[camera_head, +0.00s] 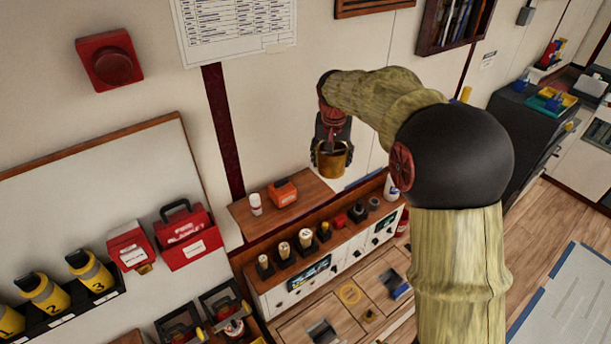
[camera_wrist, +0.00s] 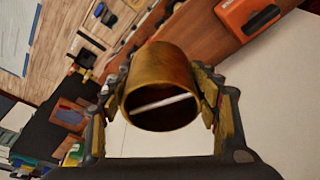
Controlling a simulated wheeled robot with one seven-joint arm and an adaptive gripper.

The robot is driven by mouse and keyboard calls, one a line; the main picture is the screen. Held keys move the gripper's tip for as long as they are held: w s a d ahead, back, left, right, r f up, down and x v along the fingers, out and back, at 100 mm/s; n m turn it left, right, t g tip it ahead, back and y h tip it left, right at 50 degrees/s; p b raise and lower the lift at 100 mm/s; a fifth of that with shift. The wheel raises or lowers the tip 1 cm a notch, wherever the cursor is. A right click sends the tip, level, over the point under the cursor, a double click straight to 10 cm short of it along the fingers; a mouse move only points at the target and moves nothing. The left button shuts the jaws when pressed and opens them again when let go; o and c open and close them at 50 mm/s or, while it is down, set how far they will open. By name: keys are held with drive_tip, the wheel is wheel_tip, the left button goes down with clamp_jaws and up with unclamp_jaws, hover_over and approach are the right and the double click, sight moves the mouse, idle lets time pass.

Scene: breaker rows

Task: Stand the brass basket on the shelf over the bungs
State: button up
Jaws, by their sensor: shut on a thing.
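The brass basket (camera_head: 332,158) is a small round brass pot, open at the top with a pale bar across its mouth. My gripper (camera_head: 331,150) is shut on it and holds it in the air near the wall, above the right part of the wooden shelf. In the wrist view the basket (camera_wrist: 162,85) sits between my two fingers (camera_wrist: 163,95). The shelf (camera_head: 308,200) runs along the wall, over a console with several dark-based bungs (camera_head: 304,238) in a row. The shelf's right part is bare in the head view.
An orange box (camera_head: 283,192) and a white bottle (camera_head: 255,204) stand on the shelf's left part. Another white bottle (camera_head: 391,186) stands by the shelf's right end. Red boxes (camera_head: 184,236) hang on the wall at left.

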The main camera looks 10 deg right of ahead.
drive_tip(key=w+a+f, duration=0.1)
drive_tip(key=a+f, duration=0.1)
drive_tip(key=w+a+f+p, duration=0.1)
drive_tip(key=a+f, duration=0.1)
drive_tip(key=w+a+f+p, duration=0.1)
drive_tip(key=w+f, duration=0.1)
drive_tip(key=shift+a+f, duration=0.35)
drive_tip(key=shift+a, duration=0.05)
drive_tip(key=x, duration=0.3)
drive_tip(key=shift+s+a+p, duration=0.2)
drive_tip(key=shift+p, duration=0.15)
drive_tip(key=shift+s, duration=0.1)
drive_tip(key=shift+f, duration=0.1)
drive_tip(key=o, duration=1.7)
drive_tip(key=shift+f, duration=0.1)
drive_tip(key=shift+o, duration=0.2)
